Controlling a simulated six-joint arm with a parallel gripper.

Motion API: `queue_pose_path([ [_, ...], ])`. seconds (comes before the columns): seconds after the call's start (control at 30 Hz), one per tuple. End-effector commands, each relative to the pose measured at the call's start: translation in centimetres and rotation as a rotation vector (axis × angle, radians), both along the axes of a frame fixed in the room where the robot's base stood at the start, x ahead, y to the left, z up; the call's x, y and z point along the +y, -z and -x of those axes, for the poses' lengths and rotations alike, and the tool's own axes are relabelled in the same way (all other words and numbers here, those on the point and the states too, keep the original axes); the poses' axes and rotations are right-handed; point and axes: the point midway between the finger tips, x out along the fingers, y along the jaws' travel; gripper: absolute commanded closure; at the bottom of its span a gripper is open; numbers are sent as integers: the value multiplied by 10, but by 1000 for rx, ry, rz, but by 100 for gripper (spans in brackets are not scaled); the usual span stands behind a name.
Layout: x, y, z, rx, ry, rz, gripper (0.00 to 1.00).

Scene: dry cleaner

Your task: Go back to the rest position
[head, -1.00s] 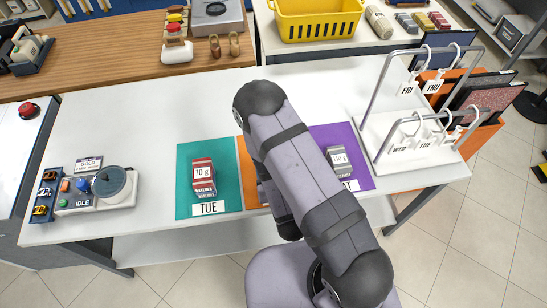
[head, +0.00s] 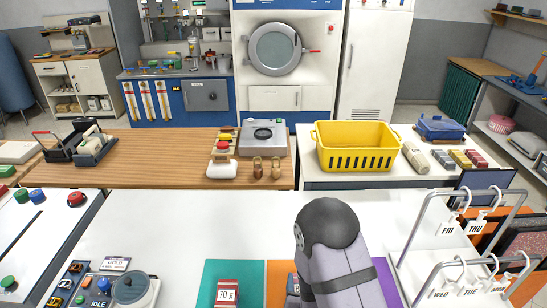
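My arm rises from the bottom edge of the head view, its elbow over the white table (head: 180,225). My gripper is out of the picture, so its state does not show. A red pack marked 70 g (head: 227,292) stands on the teal mat (head: 250,270), which is cut by the bottom edge. My arm covers much of the orange mat (head: 279,272). Part of the purple mat (head: 388,285) shows right of my arm.
A small machine with a round grey dial (head: 130,287) sits at lower left. White hanger racks with day tags (head: 461,228) stand at right. Behind are a wooden counter (head: 150,160) and a yellow basket (head: 357,147). The white table's back left is clear.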

Motion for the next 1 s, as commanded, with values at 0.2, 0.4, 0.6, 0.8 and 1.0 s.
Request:
queue_pose_path([
  [0.2,-3,-11,-3,153,8,-37,33],
  [0.4,-7,-27,11,322,-8,-57,33],
  [0.6,-15,-44,49,535,-58,-36,33],
  [0.8,-28,-64,104,759,-126,14,33],
  [1.0,-42,-86,155,934,-172,54,33],
])
